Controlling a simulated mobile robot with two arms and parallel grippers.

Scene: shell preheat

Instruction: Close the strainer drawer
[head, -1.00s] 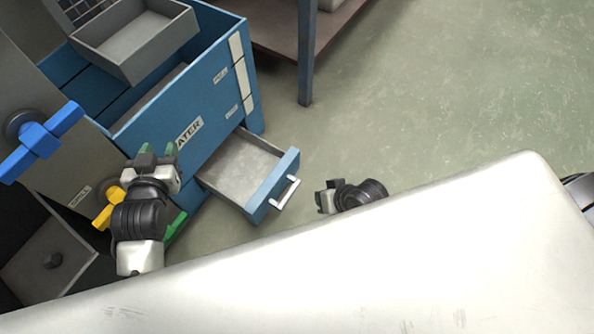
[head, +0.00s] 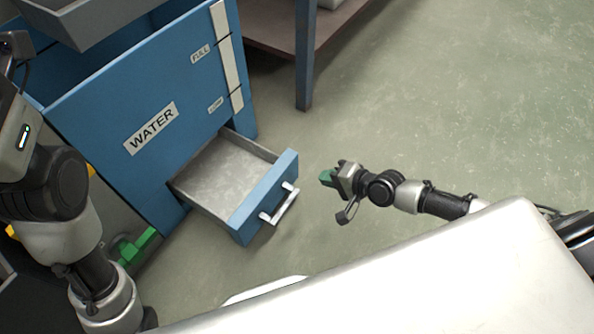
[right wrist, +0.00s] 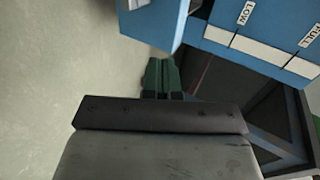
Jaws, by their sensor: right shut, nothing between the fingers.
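The strainer drawer (head: 266,196) is a grey tray with a blue front and a pale bar handle (head: 280,204). It stands pulled out low from the blue WATER tank (head: 165,95). A blue panel, apparently its front, shows at the top of the right wrist view (right wrist: 152,22). My right gripper (head: 327,177) is shut and empty, with green fingertips. It is a little right of the drawer's front, pointing towards it, apart from it in the head view. The fingertips show in the right wrist view (right wrist: 161,74). My left arm is at the left edge; its fingertips do not show.
A green lever handle (head: 136,248) sticks out low, left of the drawer. A brown shelf (head: 272,38) on a blue-grey leg (head: 306,60) stands behind. The floor (head: 450,110) to the right is clear. A grey tray (head: 90,20) sits atop the tank.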

